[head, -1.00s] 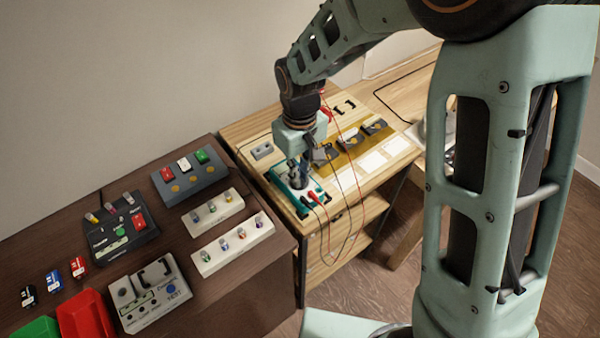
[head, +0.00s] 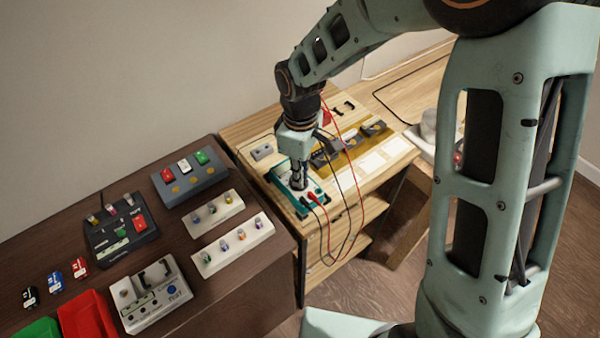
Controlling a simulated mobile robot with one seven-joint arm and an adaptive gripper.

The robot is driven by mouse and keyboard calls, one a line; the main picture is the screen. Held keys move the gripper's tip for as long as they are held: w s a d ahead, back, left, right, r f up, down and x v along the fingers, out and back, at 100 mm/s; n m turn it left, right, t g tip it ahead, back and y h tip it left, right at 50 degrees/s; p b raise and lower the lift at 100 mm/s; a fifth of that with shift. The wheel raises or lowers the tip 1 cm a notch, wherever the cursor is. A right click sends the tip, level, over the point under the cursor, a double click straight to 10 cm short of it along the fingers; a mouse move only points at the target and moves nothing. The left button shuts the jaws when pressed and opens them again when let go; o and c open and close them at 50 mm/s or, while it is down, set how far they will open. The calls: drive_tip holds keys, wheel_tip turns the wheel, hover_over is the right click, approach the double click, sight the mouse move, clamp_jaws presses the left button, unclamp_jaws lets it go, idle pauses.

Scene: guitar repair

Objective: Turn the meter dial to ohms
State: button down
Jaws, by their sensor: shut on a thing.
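The meter (head: 284,180) is a teal-edged unit with a pale face, lying on the light wooden bench near its front left. Red and black leads plug in at its near end, and a red plug (head: 313,196) shows there. My gripper (head: 299,186) points straight down over the middle of the meter's face. It is shut at the spot where the dial would be. The dial itself is hidden behind the fingers, so its setting cannot be read.
A small grey box (head: 262,152) sits behind the meter. A yellow-brown tray (head: 350,145) and white cards (head: 372,161) lie to the right. The red and black leads hang over the bench's front edge. A dark table (head: 215,297) with pedals and racks stands at left.

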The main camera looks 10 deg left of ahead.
drive_tip(key=shift+n, duration=0.7)
drive_tip(key=c, duration=2)
unclamp_jaws()
drive_tip(key=shift+c, duration=0.2)
wheel_tip(320, 180, up, 12)
